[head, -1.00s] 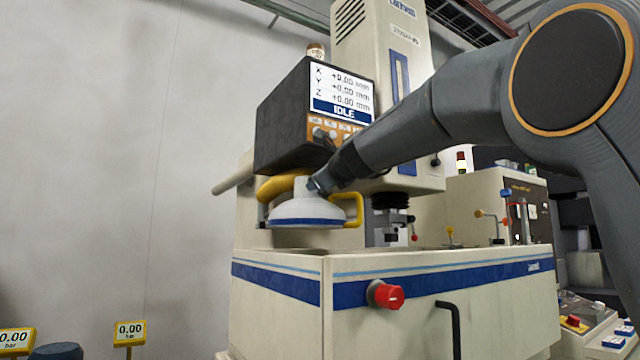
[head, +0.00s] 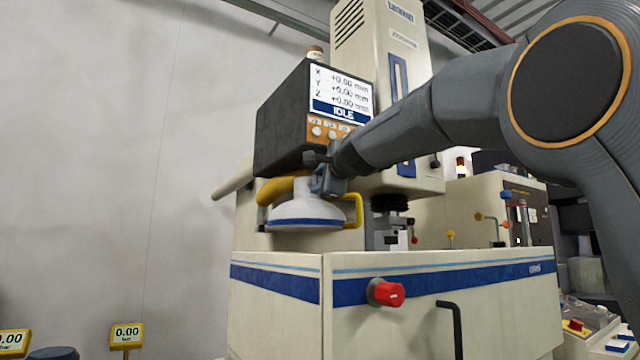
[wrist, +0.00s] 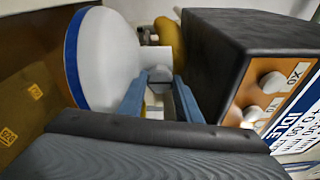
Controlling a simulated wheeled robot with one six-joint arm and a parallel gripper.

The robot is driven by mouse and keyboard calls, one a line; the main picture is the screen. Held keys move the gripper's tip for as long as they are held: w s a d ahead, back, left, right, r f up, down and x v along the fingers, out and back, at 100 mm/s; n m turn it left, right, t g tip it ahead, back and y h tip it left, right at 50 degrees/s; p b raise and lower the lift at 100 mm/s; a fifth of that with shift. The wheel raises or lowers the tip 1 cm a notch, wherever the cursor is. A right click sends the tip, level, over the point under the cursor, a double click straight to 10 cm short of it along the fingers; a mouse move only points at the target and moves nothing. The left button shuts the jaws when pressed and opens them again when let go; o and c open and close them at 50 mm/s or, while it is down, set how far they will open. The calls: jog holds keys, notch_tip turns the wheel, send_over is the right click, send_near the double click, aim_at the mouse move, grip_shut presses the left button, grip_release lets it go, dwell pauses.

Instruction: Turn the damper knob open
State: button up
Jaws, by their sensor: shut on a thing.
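The white fume hood (head: 305,214) with a blue band hangs beside the machine head, below the black console. Its white neck (head: 303,188) meets a yellow hose. My gripper (head: 325,182) is at the right side of this neck. In the wrist view my gripper's two blue-grey fingers (wrist: 158,92) are shut on a small pale grey knob (wrist: 160,74) at the neck, which I take to be the damper knob. The fingers hide much of it, and its angle cannot be read. The hood (wrist: 108,60) fills the left of the wrist view.
The black console (head: 285,115) with an IDLE screen is just above my gripper. A yellow handle (head: 356,210) stands at the hood's right. The beige tank (head: 430,320) below carries a red knob (head: 386,293). The space left of the hood is open to the wall.

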dwell(0.5)
jog(key=o, duration=1.1)
jog(key=shift+b+v, duration=1.1)
jog(key=shift+v, duration=2.8)
